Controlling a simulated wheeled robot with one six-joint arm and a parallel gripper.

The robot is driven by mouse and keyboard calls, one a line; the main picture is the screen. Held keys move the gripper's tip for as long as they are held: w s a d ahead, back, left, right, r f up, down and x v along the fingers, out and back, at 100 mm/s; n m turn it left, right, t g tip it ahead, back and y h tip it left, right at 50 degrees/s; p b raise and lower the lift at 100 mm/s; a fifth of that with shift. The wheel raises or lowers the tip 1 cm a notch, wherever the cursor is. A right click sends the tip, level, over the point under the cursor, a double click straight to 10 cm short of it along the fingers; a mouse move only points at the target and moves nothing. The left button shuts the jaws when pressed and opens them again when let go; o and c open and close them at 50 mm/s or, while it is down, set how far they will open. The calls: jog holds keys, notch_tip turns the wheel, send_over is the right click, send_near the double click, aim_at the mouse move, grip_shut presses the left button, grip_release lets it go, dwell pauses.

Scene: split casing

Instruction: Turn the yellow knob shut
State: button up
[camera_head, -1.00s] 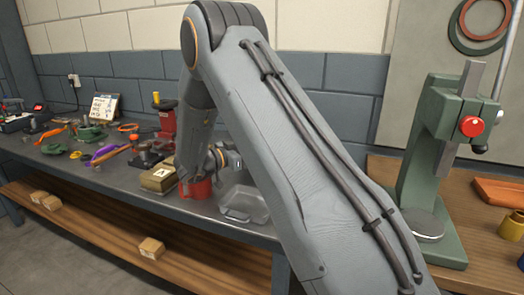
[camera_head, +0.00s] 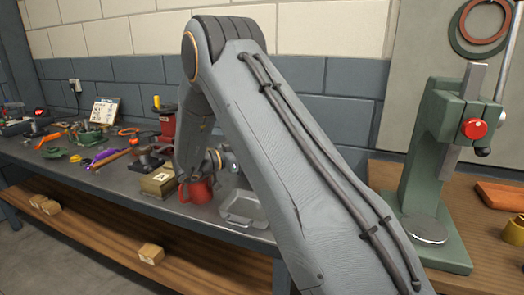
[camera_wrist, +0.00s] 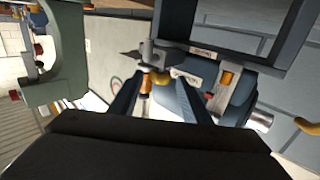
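A small yellow knob-like part (camera_wrist: 161,78) shows in the wrist view, between my finger ends, below a grey metal piece (camera_wrist: 152,54). I cannot tell for sure that it is the task's knob, or whether it is touched. My gripper (camera_wrist: 160,90) has its two dark fingers apart, with a gap between them. In the head view a yellow cap (camera_head: 156,101) tops a red device (camera_head: 167,124) at the back of the bench. My arm covers much of the head view and hides the fingers there.
A red mug (camera_head: 199,191), a small box (camera_head: 158,181) and a clear tray (camera_head: 246,210) stand near my wrist on the grey bench (camera_head: 100,185). Tools crowd its left part. A green press (camera_head: 432,185) stands on the right. A yellow handle (camera_wrist: 306,127) shows in the wrist view.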

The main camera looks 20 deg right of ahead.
jog(key=a+b, duration=0.1)
jog(key=a, duration=0.6)
jog(key=shift+s+a+b, duration=0.4)
